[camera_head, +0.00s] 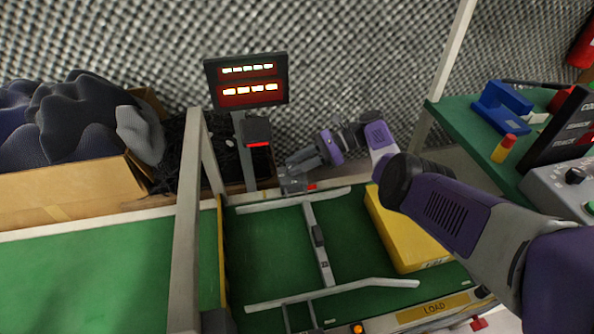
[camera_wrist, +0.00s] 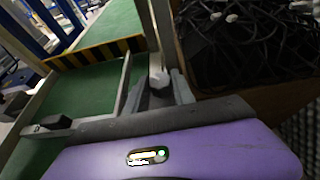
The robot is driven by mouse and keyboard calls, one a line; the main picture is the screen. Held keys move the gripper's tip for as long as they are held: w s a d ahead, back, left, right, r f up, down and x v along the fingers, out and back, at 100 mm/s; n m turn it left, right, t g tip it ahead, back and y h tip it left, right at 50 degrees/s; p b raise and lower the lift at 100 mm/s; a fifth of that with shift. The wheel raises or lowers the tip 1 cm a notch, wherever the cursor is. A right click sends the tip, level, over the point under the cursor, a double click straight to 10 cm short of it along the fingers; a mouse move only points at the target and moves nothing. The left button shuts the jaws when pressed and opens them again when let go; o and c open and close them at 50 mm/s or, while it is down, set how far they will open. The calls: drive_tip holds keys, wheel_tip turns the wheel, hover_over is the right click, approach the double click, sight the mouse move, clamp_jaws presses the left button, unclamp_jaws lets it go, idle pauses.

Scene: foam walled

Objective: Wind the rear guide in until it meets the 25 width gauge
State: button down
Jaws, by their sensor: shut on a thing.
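The rear guide (camera_head: 293,200) is a pale rail across the far side of the green bed. A grey crossbar (camera_head: 322,255) with a dark block (camera_head: 318,236) runs from near this rail towards the front rail. I cannot read a 25 on it, nor tell whether its far end touches the rear guide. My gripper (camera_head: 294,176) is shut at the grey winding fitting (camera_head: 293,184) behind the rear guide. The gripped part is mostly hidden. In the wrist view, the purple gripper housing fills the bottom, with a grey fitting (camera_wrist: 160,90) beyond it.
A yellow block (camera_head: 405,235) lies on the bed's right side. The front rail (camera_head: 330,295) crosses nearer me. A display (camera_head: 247,82) and a pale upright (camera_head: 187,210) stand at left. A box of dark foam (camera_head: 75,180) is far left; a green side table (camera_head: 480,130) is right.

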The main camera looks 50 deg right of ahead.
drive_tip(key=shift+w+r, duration=0.1)
idle(0.4)
drive_tip(key=c, duration=1.1)
unclamp_jaws()
drive_tip(key=shift+o, duration=0.2)
drive_tip(key=v, duration=0.7)
drive_tip(key=shift+d+b, duration=0.3)
drive_tip(key=shift+b, duration=0.05)
drive_tip(key=shift+r, duration=0.1)
